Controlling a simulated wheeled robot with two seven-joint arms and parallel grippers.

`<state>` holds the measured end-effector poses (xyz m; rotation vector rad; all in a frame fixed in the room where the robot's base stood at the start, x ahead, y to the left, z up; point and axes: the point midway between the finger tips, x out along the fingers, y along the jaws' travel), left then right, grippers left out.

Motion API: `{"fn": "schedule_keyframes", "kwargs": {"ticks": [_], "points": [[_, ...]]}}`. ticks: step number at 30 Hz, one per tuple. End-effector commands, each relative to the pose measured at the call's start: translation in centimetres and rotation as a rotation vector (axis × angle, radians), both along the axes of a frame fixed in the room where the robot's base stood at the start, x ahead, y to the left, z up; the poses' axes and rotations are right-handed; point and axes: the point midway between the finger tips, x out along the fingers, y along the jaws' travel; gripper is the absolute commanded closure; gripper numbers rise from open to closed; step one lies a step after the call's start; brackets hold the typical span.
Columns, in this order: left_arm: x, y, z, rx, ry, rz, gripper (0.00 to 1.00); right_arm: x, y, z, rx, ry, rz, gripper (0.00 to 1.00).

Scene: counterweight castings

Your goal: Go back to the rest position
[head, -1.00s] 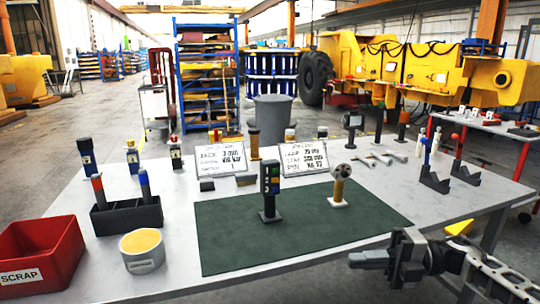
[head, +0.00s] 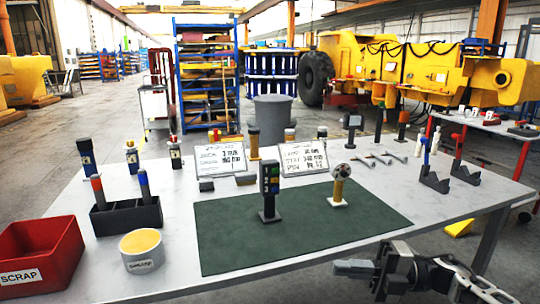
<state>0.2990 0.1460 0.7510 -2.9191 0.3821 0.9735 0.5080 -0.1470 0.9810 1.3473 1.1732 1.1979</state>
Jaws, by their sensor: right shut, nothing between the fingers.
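My right gripper (head: 358,268) is at the lower right in the head view, just off the table's front edge. Its fingers point left and are shut with nothing between them. Its arm comes in from the lower right corner. My left gripper is not in the picture. The grey table (head: 110,262) carries a dark green mat (head: 300,244). On the mat stand a black post with coloured buttons (head: 269,190) and a tan post with a round head (head: 339,188), both upright and apart from the gripper.
A red scrap bin (head: 40,252), a white cup with yellow contents (head: 141,250) and a black holder (head: 128,217) with two upright tools stand on the left. Two printed cards (head: 303,158) stand behind the mat. Black brackets (head: 434,180) stand on the right.

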Motion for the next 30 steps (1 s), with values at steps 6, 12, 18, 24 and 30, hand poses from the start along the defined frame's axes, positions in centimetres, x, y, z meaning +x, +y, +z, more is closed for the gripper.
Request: {"fn": "schedule_keyframes", "kwargs": {"ticks": [6, 12, 18, 24, 30], "points": [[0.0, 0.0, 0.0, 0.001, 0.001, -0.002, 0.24, -1.0, 4.2, -2.6, 0.178, 0.175, -0.167, 1.0], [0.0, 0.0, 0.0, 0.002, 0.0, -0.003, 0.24, -2.6, 6.6, -6.2, 0.373, 0.476, -0.425, 1.0], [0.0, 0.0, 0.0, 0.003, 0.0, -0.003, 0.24, -7.2, 5.0, -13.4, 0.546, 0.992, -0.833, 1.0], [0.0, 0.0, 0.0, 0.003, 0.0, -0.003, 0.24, -15.4, 1.6, -20.3, 0.584, 1.471, -1.185, 1.0], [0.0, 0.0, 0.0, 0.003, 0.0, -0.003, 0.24, -20.4, 0.0, -22.8, 0.566, 1.683, -1.336, 1.0]]}}
